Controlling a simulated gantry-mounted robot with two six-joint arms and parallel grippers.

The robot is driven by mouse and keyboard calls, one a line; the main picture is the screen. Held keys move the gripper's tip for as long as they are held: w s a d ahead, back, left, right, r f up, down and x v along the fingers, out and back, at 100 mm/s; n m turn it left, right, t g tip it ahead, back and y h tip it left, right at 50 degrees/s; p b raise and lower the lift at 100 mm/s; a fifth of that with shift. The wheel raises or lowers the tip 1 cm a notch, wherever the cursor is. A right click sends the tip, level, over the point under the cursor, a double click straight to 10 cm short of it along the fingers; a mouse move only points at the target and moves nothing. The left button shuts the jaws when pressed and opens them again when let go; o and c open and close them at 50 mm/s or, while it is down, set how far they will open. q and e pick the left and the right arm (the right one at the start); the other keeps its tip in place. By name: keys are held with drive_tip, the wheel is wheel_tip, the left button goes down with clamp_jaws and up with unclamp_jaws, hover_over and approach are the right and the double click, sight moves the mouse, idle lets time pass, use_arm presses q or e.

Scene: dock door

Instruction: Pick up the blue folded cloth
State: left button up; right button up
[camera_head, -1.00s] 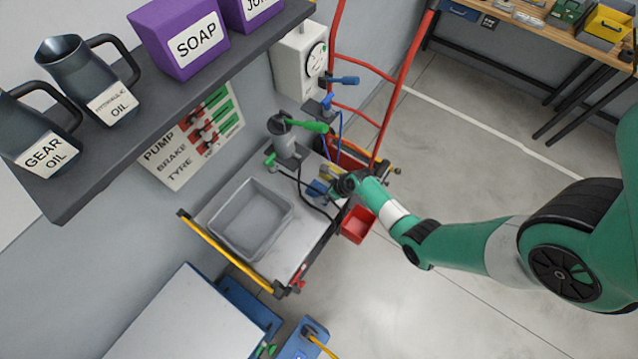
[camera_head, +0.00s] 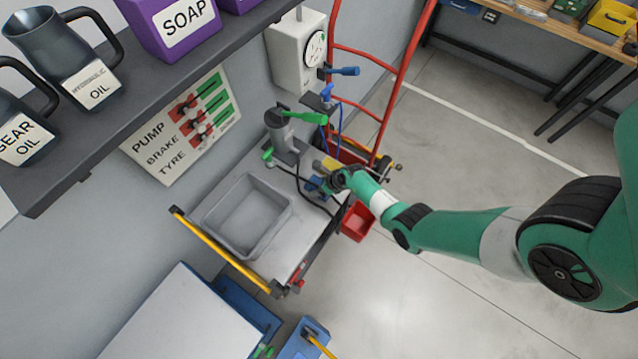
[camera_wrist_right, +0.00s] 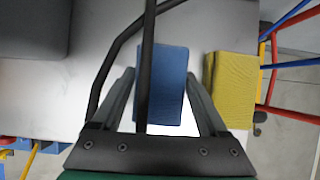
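The blue folded cloth (camera_wrist_right: 168,75) lies flat on the grey cart top in the right wrist view. In the head view only part of it shows (camera_head: 315,186), beside my gripper. My right gripper (camera_wrist_right: 160,78) is open, with one finger on each side of the cloth and gaps beside it. A dark cable runs across the view in front of the cloth's left part. In the head view the right gripper (camera_head: 330,181) is over the cart's right side. My left gripper is not in view.
A yellow folded cloth (camera_wrist_right: 232,88) lies close to the right finger. A grey bin (camera_head: 247,226) takes up the cart's left part. A vice-like tool with a green handle (camera_head: 283,138) stands at the cart's back. A red bin (camera_head: 357,222) hangs at the right edge.

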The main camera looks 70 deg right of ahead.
sight(315, 182)
drive_tip(key=c, duration=0.5)
drive_tip(key=shift+r, duration=0.3)
drive_tip(key=r+p, duration=0.3)
drive_tip(key=r, duration=0.1)
drive_tip(key=shift+s+d+p, duration=0.15)
drive_tip(key=shift+s+p, duration=0.1)
drive_tip(key=shift+p, duration=0.05)
drive_tip(key=s+r+p, duration=0.1)
drive_tip(key=r, duration=0.1)
drive_tip(key=s+d+r+p, duration=0.1)
drive_tip(key=s+r+p, duration=0.1)
drive_tip(key=shift+s+d+r, duration=0.15)
drive_tip(key=shift+s, duration=0.1)
drive_tip(key=s+d+r+p, duration=0.1)
drive_tip(key=s+d+r, duration=0.2)
drive_tip(key=s, duration=0.6)
drive_tip(key=shift+d+r+p, duration=0.15)
drive_tip(key=shift+r+p, duration=0.15)
drive_tip(key=shift+r, duration=0.25)
drive_tip(key=shift+s, duration=0.1)
